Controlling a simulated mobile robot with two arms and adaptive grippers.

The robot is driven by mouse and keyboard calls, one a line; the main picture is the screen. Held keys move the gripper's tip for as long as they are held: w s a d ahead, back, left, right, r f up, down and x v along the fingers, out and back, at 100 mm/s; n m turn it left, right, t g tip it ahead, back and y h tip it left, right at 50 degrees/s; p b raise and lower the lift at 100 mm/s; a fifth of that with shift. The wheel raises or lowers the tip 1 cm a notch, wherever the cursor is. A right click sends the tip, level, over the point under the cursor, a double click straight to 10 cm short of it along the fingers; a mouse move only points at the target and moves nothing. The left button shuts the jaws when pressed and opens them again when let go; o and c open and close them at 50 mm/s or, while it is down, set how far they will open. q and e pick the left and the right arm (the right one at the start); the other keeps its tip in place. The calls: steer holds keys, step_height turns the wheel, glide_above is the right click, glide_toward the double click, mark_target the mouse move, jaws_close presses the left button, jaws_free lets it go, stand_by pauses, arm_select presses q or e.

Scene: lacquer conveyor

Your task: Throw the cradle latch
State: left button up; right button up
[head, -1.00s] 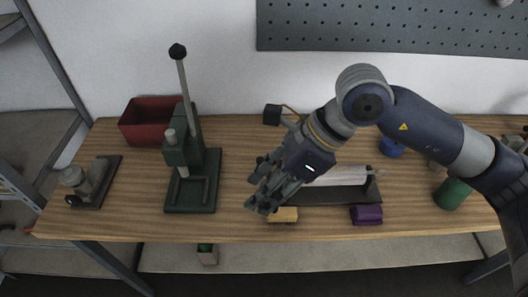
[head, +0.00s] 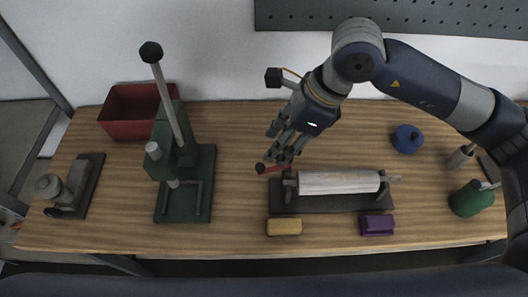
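The cradle (head: 330,202) is a dark, low base on the wooden bench, with a pale roller (head: 338,182) lying across its end supports. The latch (head: 270,169) is a short red lever with a dark round knob at the cradle's left end; it points left. My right gripper (head: 273,146) is above and just behind the latch, with its fingers pointing down and left. The fingers look spread, with nothing visible between them. I cannot tell whether a fingertip touches the lever. My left gripper is not in view.
A green lever press (head: 206,190) and a red bin (head: 130,128) stand left. A yellow block (head: 284,227) and a purple block (head: 377,225) lie in front of the cradle. A blue jar (head: 407,139) and a green container (head: 471,200) are at right.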

steer(key=p, duration=0.2)
glide_above(261, 166)
steer(key=d, duration=0.2)
steer(key=f, duration=0.4)
steer(key=shift+s+f, duration=0.2)
steer(key=shift+s, duration=0.2)
steer(key=x, duration=0.2)
steer(key=shift+w+a+f, duration=0.1)
steer(key=shift+w+f, duration=0.1)
steer(key=shift+w, duration=0.1)
steer(key=shift+a+f, duration=0.2)
steer(key=shift+f, duration=0.25)
steer(key=shift+s+f, duration=0.1)
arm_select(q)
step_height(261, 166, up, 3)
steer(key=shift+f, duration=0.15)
arm_select(e)
steer(key=c, duration=0.8)
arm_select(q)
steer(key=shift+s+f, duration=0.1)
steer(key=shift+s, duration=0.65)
arm_select(e)
jaws_close()
